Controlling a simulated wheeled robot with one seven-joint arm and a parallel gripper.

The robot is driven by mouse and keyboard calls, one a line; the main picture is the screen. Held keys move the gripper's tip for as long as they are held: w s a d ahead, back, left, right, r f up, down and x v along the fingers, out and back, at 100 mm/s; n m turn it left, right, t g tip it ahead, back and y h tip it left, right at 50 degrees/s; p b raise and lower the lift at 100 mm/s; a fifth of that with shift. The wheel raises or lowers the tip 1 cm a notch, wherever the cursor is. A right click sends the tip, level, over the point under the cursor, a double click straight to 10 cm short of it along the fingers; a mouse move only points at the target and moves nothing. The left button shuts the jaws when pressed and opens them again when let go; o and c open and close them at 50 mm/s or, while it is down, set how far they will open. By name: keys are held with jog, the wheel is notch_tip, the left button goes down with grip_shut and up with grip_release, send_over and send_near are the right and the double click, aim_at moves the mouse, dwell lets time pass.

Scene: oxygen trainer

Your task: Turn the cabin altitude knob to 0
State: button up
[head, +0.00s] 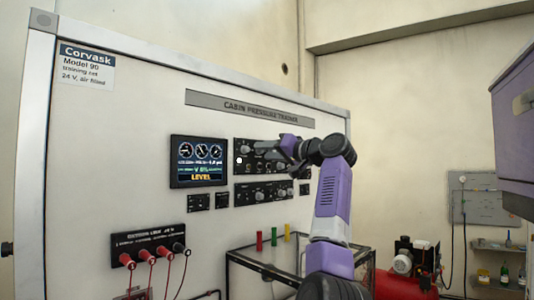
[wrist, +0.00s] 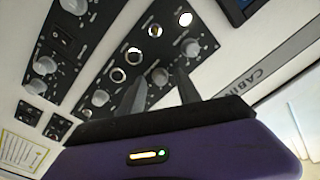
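The upper knob panel (head: 244,160) is a black strip on the white trainer wall. It also shows at an angle in the wrist view (wrist: 128,38). It carries grey knobs and round dials. The labels are too small to read, so I cannot tell which knob is cabin altitude. My gripper (head: 287,148) is at the right part of this panel. In the wrist view its two fingers (wrist: 160,80) are apart, and one grey knob (wrist: 160,75) shows between their tips. I cannot tell whether they touch it. Other knobs (wrist: 100,97) (wrist: 193,47) lie to either side.
A lower knob panel (head: 244,195) sits just below. A display (head: 199,162) reading LEVEL is to the left. Red hoses (head: 152,258) plug into a panel at lower left. A glass-sided table (head: 240,252) with coloured cylinders stands under the panels.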

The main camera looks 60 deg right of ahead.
jog(key=b+v, duration=0.2)
jog(key=v, duration=0.5)
jog(key=shift+s+b, duration=0.3)
jog(key=shift+b, duration=0.05)
jog(key=shift+f, duration=0.1)
